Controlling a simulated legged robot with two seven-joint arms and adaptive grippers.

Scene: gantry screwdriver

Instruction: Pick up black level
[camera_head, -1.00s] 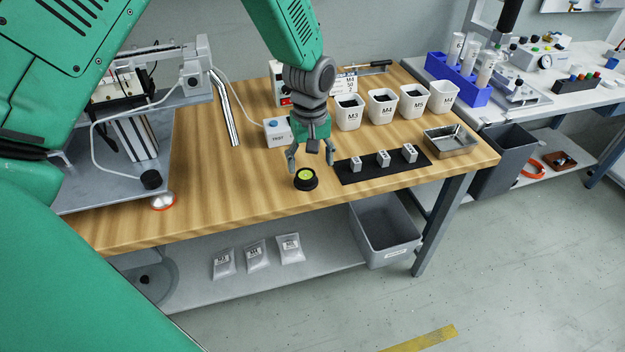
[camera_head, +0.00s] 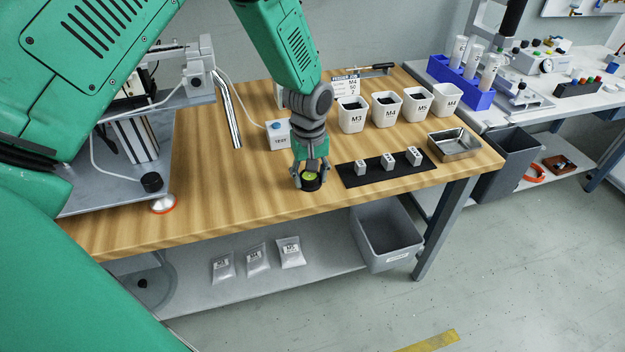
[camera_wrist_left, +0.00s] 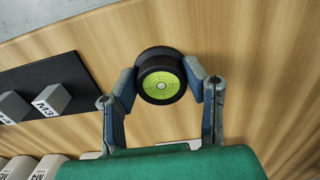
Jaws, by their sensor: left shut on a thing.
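The black level (camera_head: 311,182) is a short round black puck with a yellow-green bubble face. It stands on the wooden table near its front edge. My left gripper (camera_head: 310,184) points down over it, with its fingers on both sides of the level. In the left wrist view the level (camera_wrist_left: 160,77) sits between the two fingertips (camera_wrist_left: 160,84), and the gripper is shut on it. The level looks upright and still at table height; I cannot tell whether it is lifted. My right gripper is not in view.
A black mat (camera_head: 350,180) with small labelled blocks lies just right of the level. White labelled bins (camera_head: 352,117), a metal tray (camera_head: 454,143) and a TEST box (camera_head: 279,135) stand farther back. The wooden table (camera_head: 220,190) is clear to the left.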

